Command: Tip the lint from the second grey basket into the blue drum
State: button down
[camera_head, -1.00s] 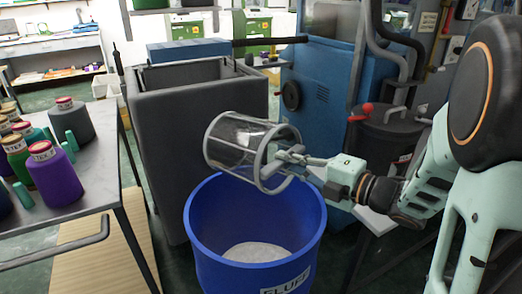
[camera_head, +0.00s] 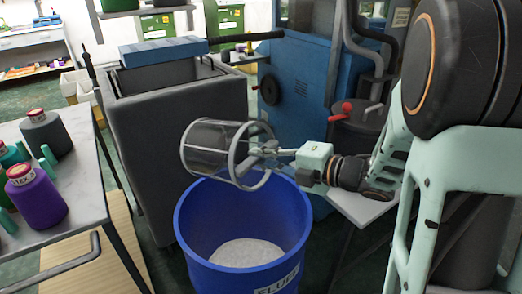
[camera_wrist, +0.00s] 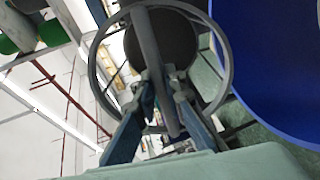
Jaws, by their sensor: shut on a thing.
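My gripper (camera_head: 268,154) is shut on the bar across one end of a grey wire-mesh basket (camera_head: 213,150). In the wrist view the fingers (camera_wrist: 164,88) close on that bar, inside the basket's round rim (camera_wrist: 224,70). The basket lies on its side in the air, over the back left part of the blue drum's mouth. The blue drum (camera_head: 243,190) stands open on the floor, with pale grey lint (camera_head: 247,253) in its bottom. Its wall fills the right of the wrist view (camera_wrist: 275,60). I cannot tell whether lint is in the basket.
A dark grey bin (camera_head: 180,125) stands close behind the drum. A table (camera_head: 83,165) with yarn cones is at the left, above a wooden board (camera_head: 75,240). A blue machine (camera_head: 298,85) stands behind my arm, with a dark red-handled vessel (camera_head: 355,135) beside it.

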jog(key=shift+a+r+g+h+p, duration=0.1)
jog(key=shift+r+g+h+p, duration=1.1)
jog(key=shift+p, duration=3.1)
jog(key=shift+r+t+h+p, duration=0.15)
jog(key=shift+r+h+p, duration=0.4)
jog(key=shift+r+p, duration=2.7)
jog(key=shift+a+r+g+h+p, duration=0.1)
jog(key=shift+r+g+h+p, duration=0.6)
jog(key=shift+p, duration=4.7)
jog(key=r+h+p, duration=0.1)
jog(key=p, duration=0.4)
jog(key=shift+w+r+g, duration=0.1)
jog(key=shift+g, duration=0.15)
jog(key=shift+h+b, duration=0.35)
jog(key=shift+b, duration=0.05)
notch_tip(320, 180, up, 6)
jog(key=g+h, duration=0.4)
jog(key=h, duration=0.2)
jog(key=shift+w+a+r, duration=0.15)
jog(key=shift+a+r, duration=0.05)
